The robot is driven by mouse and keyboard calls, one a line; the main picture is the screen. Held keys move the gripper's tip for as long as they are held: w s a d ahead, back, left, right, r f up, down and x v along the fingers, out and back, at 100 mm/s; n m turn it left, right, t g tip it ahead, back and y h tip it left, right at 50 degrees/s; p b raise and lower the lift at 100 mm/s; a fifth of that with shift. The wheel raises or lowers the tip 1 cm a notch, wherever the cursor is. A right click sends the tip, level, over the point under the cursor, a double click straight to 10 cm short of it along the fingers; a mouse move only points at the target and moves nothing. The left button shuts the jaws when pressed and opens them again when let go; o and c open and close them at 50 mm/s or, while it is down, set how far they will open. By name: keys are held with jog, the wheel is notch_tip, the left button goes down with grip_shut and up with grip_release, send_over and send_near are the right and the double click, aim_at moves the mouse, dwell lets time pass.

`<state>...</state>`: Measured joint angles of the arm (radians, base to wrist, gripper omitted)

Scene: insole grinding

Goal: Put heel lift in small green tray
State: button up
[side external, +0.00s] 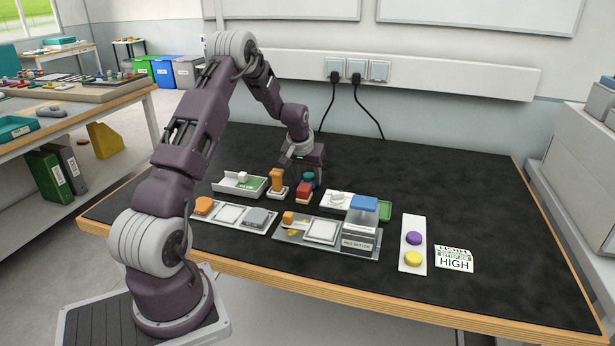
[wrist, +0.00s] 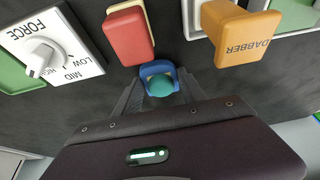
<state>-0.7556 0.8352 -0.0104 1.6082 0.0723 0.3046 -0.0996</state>
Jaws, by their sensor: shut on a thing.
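My gripper (wrist: 160,92) points down over the back middle of the mat, just behind the red block. It is shut on a small blue piece with a rounded teal part (wrist: 160,82), which also shows in the side view (side external: 308,179) beside the red block. I cannot tell for sure that this is the heel lift, nor whether it touches the mat.
The red block (side external: 304,193) and orange dabber (side external: 277,180) stand close to my gripper. A white force dial (side external: 337,198) and the blue-lidded box (side external: 361,215) lie toward the green tray. A white-and-green tray (side external: 241,185) is at left. The mat's back right is clear.

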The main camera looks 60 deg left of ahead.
jog(key=o, duration=1.5)
jog(key=shift+f, duration=0.1)
jog(key=shift+c, duration=0.2)
jog(key=v, duration=1.3)
jog(key=d+r+m, duration=0.2)
jog(key=d+r, duration=0.5)
jog(key=d, duration=0.4)
jog(key=s+d+r+m+t+h, duration=0.1)
jog(key=s+d+r+m, duration=0.1)
jog(key=s+d, duration=0.5)
jog(key=s+d+r+m+t+h, duration=0.1)
jog(key=s+d+r+m, duration=0.1)
jog(key=s+d, duration=0.6)
jog(key=d+r, duration=0.1)
jog(key=d, duration=0.3)
jog(key=shift+r+m, duration=0.25)
jog(key=shift+m, duration=0.15)
jog(key=shift+o, duration=0.5)
jog(key=s+d+f+m+h, duration=0.1)
jog(key=s+d, duration=0.3)
jog(key=s, duration=0.5)
jog(key=shift+d+f+m, duration=0.2)
jog(key=shift+f+m, duration=0.35)
jog(key=shift+m, duration=0.05)
